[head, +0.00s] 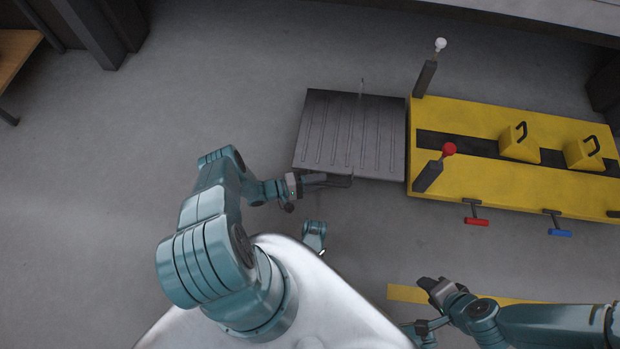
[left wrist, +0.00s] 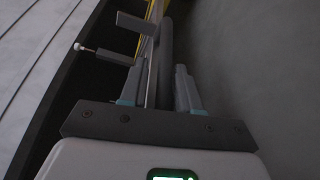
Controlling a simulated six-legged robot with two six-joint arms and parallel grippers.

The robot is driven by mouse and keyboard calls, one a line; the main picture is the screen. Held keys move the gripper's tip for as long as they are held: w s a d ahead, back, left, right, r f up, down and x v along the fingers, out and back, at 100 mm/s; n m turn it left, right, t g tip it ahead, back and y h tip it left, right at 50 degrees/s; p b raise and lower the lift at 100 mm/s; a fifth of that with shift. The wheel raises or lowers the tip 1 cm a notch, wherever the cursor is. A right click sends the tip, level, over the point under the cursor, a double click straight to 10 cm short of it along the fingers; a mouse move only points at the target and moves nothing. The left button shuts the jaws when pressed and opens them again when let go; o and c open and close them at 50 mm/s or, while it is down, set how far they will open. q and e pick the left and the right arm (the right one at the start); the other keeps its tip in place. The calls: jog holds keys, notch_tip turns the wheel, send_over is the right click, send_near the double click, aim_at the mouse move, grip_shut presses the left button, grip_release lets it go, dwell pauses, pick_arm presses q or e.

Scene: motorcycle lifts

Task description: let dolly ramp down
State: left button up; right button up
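The dolly ramp (head: 345,145) is a grey ribbed plate at the left end of the yellow lift (head: 480,185). A thin handle bar (head: 340,186) sticks out at its near edge. My left gripper (head: 318,180) is at this near edge. In the left wrist view its two fingers (left wrist: 160,85) stand on either side of the dark bar (left wrist: 166,50), with a narrow gap showing on the left of it. The ribbed ramp (left wrist: 35,50) fills the left of that view. My right gripper (head: 432,287) is well below the lift, away from the ramp; its opening is unclear.
The lift carries two yellow wedge blocks (head: 520,147) with black handles, and two dark posts with a white knob (head: 440,44) and a red knob (head: 449,149). Red (head: 476,221) and blue (head: 560,233) pedals stick out in front. The floor left of the ramp is clear.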

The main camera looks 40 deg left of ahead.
pick_arm(q)
jog(key=p+v, duration=0.1)
jog(key=v, duration=1.5)
jog(key=shift+s, duration=0.2)
pick_arm(e)
jog(key=shift+s+r, duration=0.4)
jog(key=shift+r, duration=0.1)
pick_arm(q)
jog(key=shift+a, duration=0.1)
